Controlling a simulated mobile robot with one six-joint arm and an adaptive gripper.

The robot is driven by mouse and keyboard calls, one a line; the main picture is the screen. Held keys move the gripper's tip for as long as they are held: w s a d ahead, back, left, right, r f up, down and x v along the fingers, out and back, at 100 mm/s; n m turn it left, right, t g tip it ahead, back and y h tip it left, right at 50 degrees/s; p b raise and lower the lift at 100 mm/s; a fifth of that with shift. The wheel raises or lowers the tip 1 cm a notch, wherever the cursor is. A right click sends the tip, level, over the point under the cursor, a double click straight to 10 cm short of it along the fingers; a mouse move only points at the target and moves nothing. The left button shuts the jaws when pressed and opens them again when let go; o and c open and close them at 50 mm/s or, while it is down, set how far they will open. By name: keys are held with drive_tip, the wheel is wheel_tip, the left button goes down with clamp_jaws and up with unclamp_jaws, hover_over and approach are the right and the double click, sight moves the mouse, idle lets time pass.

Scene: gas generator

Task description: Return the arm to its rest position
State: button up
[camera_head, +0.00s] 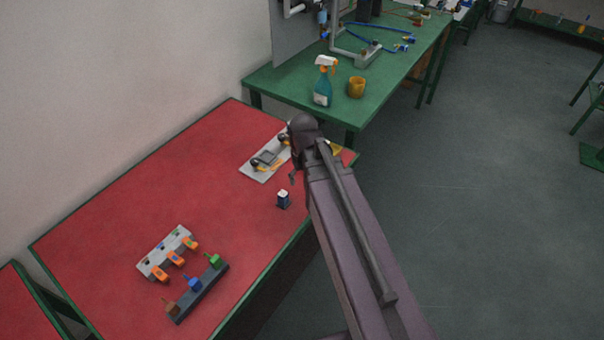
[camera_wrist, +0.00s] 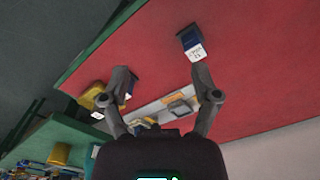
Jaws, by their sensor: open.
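My arm (camera_head: 355,240) reaches up from the bottom of the head view over the right part of the red table (camera_head: 120,180). Its end mostly hides my gripper in that view. In the wrist view my gripper (camera_wrist: 162,82) has its two fingers spread apart with nothing between them. A small dark blue and white box (camera_head: 283,199) stands on the red table near its front edge. The box also shows in the wrist view (camera_wrist: 191,42), beyond the fingertips and apart from them.
A grey plate with parts (camera_head: 259,172) lies behind the box, partly hidden by my arm. A yellow object (camera_head: 335,148) is beside my arm's end. A grey holder (camera_head: 153,263) and a dark rack (camera_head: 200,297) lie nearer. A spray bottle (camera_head: 323,88) and yellow cup (camera_head: 356,87) stand on the green table.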

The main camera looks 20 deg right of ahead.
drive_tip(key=shift+m, duration=0.6)
drive_tip(key=s, duration=0.4)
drive_tip(key=shift+s, duration=0.15)
